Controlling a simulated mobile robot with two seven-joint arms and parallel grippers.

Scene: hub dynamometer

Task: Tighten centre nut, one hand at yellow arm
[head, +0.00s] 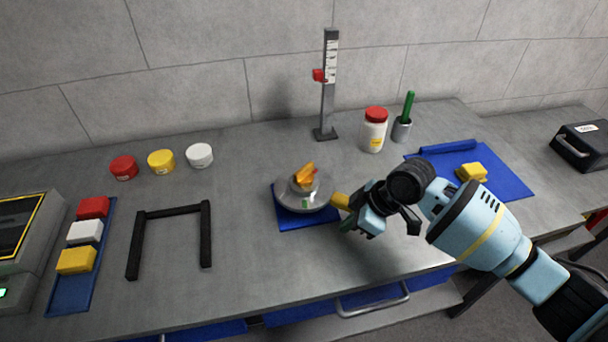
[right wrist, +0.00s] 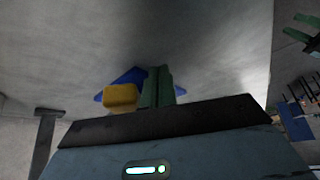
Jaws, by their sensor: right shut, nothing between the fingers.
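The grey round hub (head: 290,201) sits on a small blue mat (head: 308,222) on the bench. An orange winged piece, apparently the centre nut (head: 305,174), stands on top of it. The yellow arm (head: 340,201) sticks out from the hub's right side; its block-like end seems to show in the right wrist view (right wrist: 120,96). My right gripper (head: 347,225) is right beside the yellow arm's outer end. Its green fingers (right wrist: 157,88) are shut and empty; I cannot tell whether they touch the arm. My left gripper is not in view.
A gauge stand (head: 327,100) with a red slider rises behind the hub. A red-lidded jar (head: 374,131) and a grey cup (head: 401,130) stand back right. A black frame (head: 171,211) lies left. The bench in front of the hub is clear.

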